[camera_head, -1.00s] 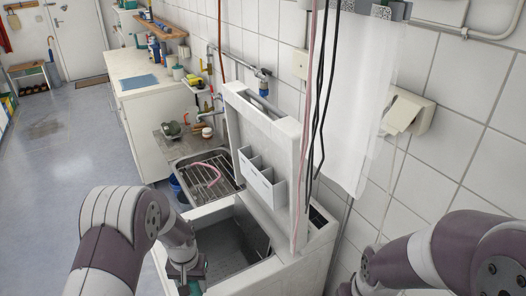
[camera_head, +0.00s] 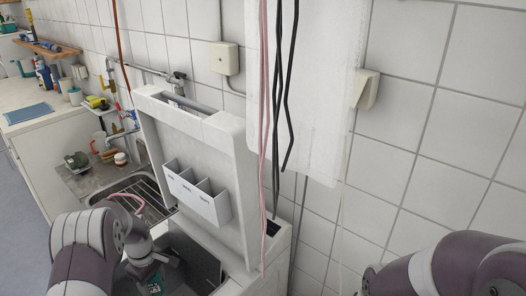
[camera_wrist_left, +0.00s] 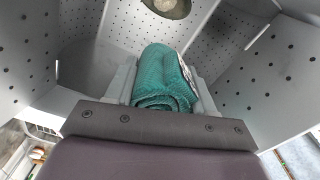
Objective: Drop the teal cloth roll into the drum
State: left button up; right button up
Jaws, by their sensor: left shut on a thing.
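The teal cloth roll (camera_wrist_left: 165,78) lies between the fingers of my left gripper (camera_wrist_left: 163,92) in the left wrist view. The gripper is shut on it. A little of the roll (camera_head: 155,287) also shows under my left gripper (camera_head: 160,265) in the head view. The perforated metal wall of the drum (camera_wrist_left: 215,45) surrounds the roll in the wrist view, so the roll is in or just over the drum's mouth; its exact height is unclear. The grey drum opening (camera_head: 205,268) sits in the white top-loading washer, partly hidden by my left arm. My right gripper is out of view.
The washer's raised lid (camera_head: 190,135) stands behind the opening, with a white three-part caddy (camera_head: 197,195) on it. Hoses and cables (camera_head: 277,110) hang at its right. A sink with a rack (camera_head: 140,200) stands at the left.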

pick_arm(q)
jog(key=shift+f, duration=0.5)
notch_tip(320, 180, down, 5)
jog(key=b, duration=0.4)
jog(key=shift+r+b, duration=0.1)
jog(key=shift+b, duration=0.25)
jog(key=shift+r, duration=0.1)
jog(key=o, duration=1.2)
jog(key=shift+c, duration=0.2)
notch_tip(320, 180, up, 13)
jog(key=shift+f+p, duration=0.15)
jog(key=shift+p, duration=0.25)
